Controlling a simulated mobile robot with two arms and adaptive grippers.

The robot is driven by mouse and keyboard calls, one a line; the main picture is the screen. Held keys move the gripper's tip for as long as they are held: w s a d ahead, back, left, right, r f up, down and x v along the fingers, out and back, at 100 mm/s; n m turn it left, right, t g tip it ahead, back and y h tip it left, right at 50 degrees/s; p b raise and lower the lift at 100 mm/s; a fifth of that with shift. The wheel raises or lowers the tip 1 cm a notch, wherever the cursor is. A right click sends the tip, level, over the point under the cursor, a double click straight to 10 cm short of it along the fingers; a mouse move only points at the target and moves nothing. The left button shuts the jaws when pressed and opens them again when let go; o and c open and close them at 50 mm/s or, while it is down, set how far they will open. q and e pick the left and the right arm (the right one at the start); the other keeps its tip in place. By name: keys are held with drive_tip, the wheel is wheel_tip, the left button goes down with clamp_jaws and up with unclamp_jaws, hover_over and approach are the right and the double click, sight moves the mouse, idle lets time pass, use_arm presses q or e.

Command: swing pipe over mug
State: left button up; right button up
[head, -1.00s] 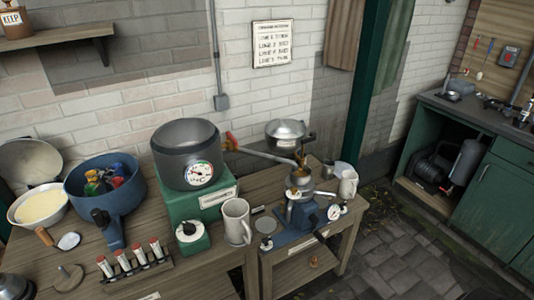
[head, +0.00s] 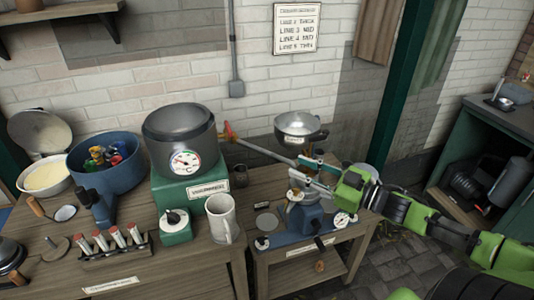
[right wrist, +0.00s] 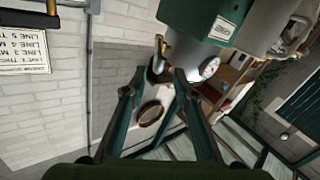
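The grey pipe (head: 262,150) runs from a red-handled joint (head: 229,132) beside the dark pot, sloping right to the small blue machine (head: 306,218). Its far end is hidden behind my right gripper. The white mug (head: 221,219) stands upright on the bench, left of the blue machine and away from the pipe's end. My right gripper (head: 299,170) is at the pipe's far end above the machine, its fingers apart; I cannot tell whether they touch the pipe. The right wrist view also shows its two fingers (right wrist: 154,86) apart with nothing clearly between them. My left gripper is not in view.
The dark pot (head: 180,137) with a gauge sits on a green base (head: 190,197) behind the mug. A lidded steel pot (head: 300,128) is behind the pipe. Several red-topped tubes (head: 115,238) stand in a rack at front left.

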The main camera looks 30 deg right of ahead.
sight(268, 152)
drive_tip(key=x, duration=1)
drive_tip(key=shift+w+d, duration=0.2)
drive_tip(key=shift+d, duration=0.1)
drive_tip(key=shift+p+x, duration=0.35)
drive_tip(key=shift+x, duration=0.6)
drive_tip(key=shift+f, duration=0.1)
clamp_jaws()
